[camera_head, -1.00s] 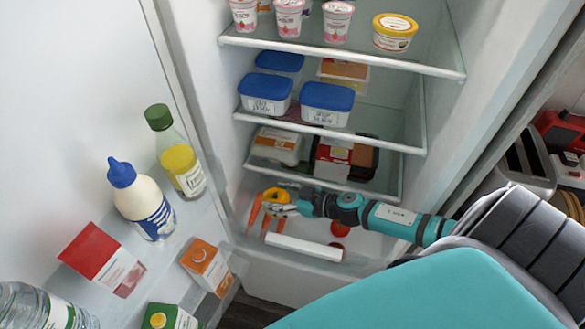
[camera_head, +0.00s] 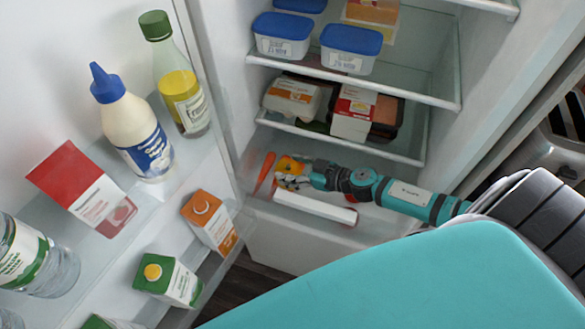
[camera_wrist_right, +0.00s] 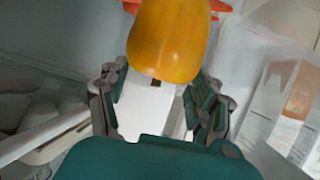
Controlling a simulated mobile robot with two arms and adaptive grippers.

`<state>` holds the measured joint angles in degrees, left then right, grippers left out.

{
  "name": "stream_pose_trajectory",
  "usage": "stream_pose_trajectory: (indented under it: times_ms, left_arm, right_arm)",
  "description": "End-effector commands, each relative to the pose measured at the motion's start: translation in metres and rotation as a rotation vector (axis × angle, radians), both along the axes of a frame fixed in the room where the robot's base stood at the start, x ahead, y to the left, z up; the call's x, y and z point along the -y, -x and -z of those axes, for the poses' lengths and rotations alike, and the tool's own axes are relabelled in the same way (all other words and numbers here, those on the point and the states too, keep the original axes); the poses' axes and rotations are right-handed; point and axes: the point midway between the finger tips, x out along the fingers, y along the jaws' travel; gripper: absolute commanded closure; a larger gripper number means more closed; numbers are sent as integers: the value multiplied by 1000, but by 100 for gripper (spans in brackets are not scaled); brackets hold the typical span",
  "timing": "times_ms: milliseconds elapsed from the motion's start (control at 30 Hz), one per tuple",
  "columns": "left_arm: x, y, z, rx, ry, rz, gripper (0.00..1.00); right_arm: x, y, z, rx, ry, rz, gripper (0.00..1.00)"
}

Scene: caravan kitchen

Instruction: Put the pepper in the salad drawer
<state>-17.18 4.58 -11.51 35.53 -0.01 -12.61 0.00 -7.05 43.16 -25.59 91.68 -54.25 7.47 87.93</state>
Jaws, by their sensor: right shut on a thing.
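The yellow-orange pepper (camera_head: 289,164) is held in my right gripper (camera_head: 293,181), low in the open fridge, over or inside the salad drawer. The drawer's white front edge (camera_head: 314,202) shows just below the gripper. In the right wrist view the pepper (camera_wrist_right: 167,42) fills the top middle, between the two fingers of the gripper (camera_wrist_right: 157,97). I cannot tell whether the pepper touches the drawer bottom. The right arm comes in from the right and hides part of the drawer. My left gripper is not in view.
Orange carrots (camera_head: 264,172) lie in the drawer left of the pepper. A glass shelf (camera_head: 345,147) with food packs is close above my arm. The open fridge door on the left holds bottles and cartons, including an orange carton (camera_head: 210,222).

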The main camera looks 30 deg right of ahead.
Motion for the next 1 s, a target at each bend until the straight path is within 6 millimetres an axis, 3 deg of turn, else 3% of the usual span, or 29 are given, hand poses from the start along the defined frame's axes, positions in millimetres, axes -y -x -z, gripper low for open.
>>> stream_pose_trajectory:
  times_ms: [267,300,467,733,867,1000]
  left_arm:
    - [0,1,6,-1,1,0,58]
    - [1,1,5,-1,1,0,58]
    - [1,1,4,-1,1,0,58]
    - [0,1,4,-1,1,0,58]
    - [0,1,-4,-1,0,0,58]
    - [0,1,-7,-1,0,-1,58]
  right_arm:
    - [0,0,9,0,-1,0,70]
    - [0,0,9,0,-1,0,32]
    - [0,0,9,0,-1,0,13]
    - [0,0,7,0,0,0,13]
    - [0,0,-5,1,2,-1,13]
    - [12,23,-10,-7,0,2,13]
